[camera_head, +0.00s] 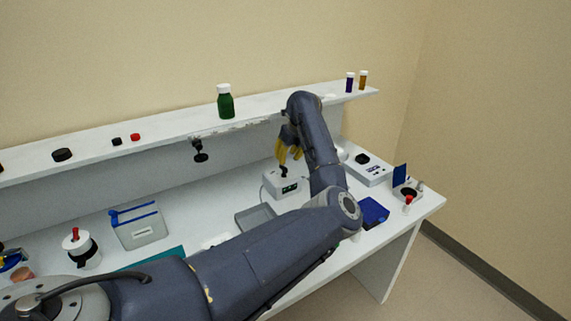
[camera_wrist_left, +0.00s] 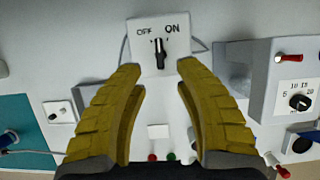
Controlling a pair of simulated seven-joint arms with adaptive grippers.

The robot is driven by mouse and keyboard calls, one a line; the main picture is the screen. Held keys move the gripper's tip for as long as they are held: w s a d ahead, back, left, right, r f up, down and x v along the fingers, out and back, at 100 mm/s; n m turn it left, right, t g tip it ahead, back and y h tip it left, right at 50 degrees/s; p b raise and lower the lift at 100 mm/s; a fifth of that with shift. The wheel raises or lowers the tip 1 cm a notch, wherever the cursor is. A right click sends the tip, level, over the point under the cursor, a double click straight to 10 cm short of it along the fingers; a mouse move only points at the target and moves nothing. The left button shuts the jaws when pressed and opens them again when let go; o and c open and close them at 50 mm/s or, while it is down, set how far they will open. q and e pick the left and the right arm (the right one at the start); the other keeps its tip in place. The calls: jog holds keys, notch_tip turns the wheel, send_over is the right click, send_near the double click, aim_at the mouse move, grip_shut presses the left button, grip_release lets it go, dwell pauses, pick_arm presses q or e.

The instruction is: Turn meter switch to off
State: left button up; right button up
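The meter is a white box (camera_head: 281,184) on the bench below the shelf. In the left wrist view its white panel (camera_wrist_left: 143,63) carries the words OFF on the left and ON on the right. The black switch knob (camera_wrist_left: 159,54) sits below and between these words; its bar looks roughly upright, and its exact setting is hard to tell. My left gripper (camera_head: 289,157) is just above the knob in the head view. In the left wrist view the yellow fingers (camera_wrist_left: 160,70) are open, one on each side of the knob, with clear gaps. My right gripper is not in view.
A grey tray (camera_head: 255,218) lies in front of the meter. A blue box (camera_head: 374,211) and a white instrument (camera_head: 368,169) stand to the right. A dial box (camera_wrist_left: 291,85) shows at right in the wrist view. The shelf (camera_head: 190,128) holds a green bottle (camera_head: 225,104).

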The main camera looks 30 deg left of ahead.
pick_arm(q)
jog(key=shift+v, duration=2.7)
